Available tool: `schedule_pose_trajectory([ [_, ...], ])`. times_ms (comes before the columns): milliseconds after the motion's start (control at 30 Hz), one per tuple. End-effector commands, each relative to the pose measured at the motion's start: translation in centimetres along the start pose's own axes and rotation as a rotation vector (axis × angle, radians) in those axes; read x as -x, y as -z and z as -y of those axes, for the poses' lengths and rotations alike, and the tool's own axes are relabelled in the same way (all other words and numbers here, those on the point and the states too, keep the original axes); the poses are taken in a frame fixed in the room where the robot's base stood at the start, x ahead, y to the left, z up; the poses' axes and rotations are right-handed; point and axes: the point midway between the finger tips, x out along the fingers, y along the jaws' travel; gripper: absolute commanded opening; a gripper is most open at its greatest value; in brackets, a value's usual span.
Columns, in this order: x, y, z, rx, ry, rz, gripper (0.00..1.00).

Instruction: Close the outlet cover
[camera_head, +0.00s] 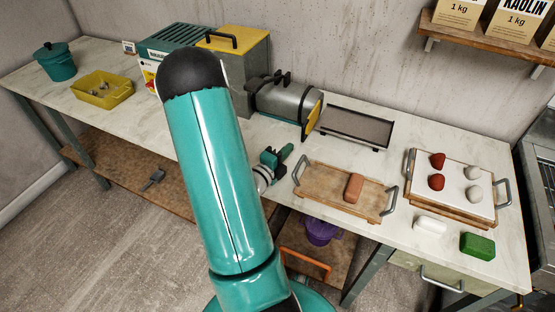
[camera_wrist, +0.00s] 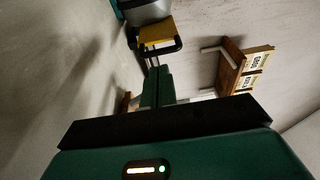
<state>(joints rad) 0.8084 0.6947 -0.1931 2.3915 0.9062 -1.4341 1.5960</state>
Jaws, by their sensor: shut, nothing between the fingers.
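The outlet cover (camera_head: 313,119) is a yellow plate at the right end of the grey barrel (camera_head: 283,99) of the clay machine. It stands at an angle to the barrel end and looks open. In the wrist view, a yellow plate that looks like the cover (camera_wrist: 157,33) sits ahead of the fingers, with a dark bar beside it. My gripper (camera_head: 286,153) is teal, shut and empty, in front of and below the cover, apart from it. Its closed fingers (camera_wrist: 152,88) show in the wrist view. My arm hides part of the machine in the head view.
A dark-framed rack (camera_head: 345,127) stands right of the cover. A wooden tray (camera_head: 325,194) with a brown block lies in front. A white-topped board (camera_head: 455,168) with red and pale lumps is further right. A shelf (camera_head: 487,32) with kaolin bags hangs above.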

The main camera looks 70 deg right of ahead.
Motion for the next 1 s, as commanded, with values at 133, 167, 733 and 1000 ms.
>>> schedule_pose_trajectory([
  [133,-2.9,0.1,0.0,-0.001,0.001,-0.004,0.0],
  [167,-3.4,0.1,0.1,-0.002,0.001,-0.002,0.0],
  [733,-5.6,-0.1,0.0,0.0,0.0,0.001,0.0],
  [1000,-9.6,-0.8,0.0,-0.001,0.002,-0.001,0.0],
])
